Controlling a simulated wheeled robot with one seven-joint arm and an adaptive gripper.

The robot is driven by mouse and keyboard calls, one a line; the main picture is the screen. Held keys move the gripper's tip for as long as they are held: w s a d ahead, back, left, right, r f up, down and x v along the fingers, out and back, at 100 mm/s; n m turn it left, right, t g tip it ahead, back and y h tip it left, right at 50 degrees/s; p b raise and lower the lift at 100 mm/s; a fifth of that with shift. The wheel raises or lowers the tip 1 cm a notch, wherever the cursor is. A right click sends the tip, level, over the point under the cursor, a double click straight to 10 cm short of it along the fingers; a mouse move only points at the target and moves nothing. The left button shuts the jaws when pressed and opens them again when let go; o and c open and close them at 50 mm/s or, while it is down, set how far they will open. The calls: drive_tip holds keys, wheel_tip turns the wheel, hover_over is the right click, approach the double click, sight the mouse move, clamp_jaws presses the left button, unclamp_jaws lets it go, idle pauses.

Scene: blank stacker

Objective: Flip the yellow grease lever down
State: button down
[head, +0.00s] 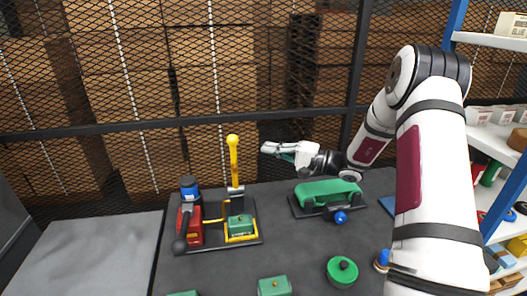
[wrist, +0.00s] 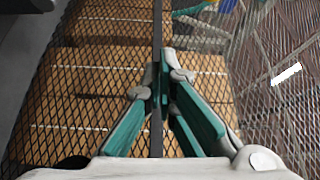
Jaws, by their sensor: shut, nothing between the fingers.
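The yellow grease lever (head: 234,165) stands upright in the head view, with a round yellow knob on top. It rises from a dark mount on a black base plate (head: 212,246) on the table. My gripper (head: 266,149) is to the right of the lever, about level with its upper part in the picture, with a gap between them. Its fingers point left. In the wrist view the green-padded fingers (wrist: 165,62) come together at the tips, shut and empty. The lever cannot be made out for certain in the wrist view.
Beside the lever are a red unit (head: 190,226) with a blue cap and a green block in a yellow frame (head: 240,228). A green machine (head: 325,191) stands to the right. Green parts (head: 342,271) lie in front. A mesh fence (head: 150,90) stands behind; shelves (head: 497,145) are at right.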

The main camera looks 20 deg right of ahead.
sight(234, 167)
drive_tip(key=w+a+p, duration=0.1)
drive_tip(key=a+p, duration=0.1)
drive_tip(key=a, duration=0.5)
drive_tip(key=shift+w+a+p, duration=0.35)
drive_tip(key=shift+a, duration=0.05)
drive_tip(key=shift+s, duration=0.1)
drive_tip(key=shift+s+a+r+n, duration=0.1)
drive_tip(key=shift+s+n, duration=0.15)
drive_tip(key=shift+n, duration=0.05)
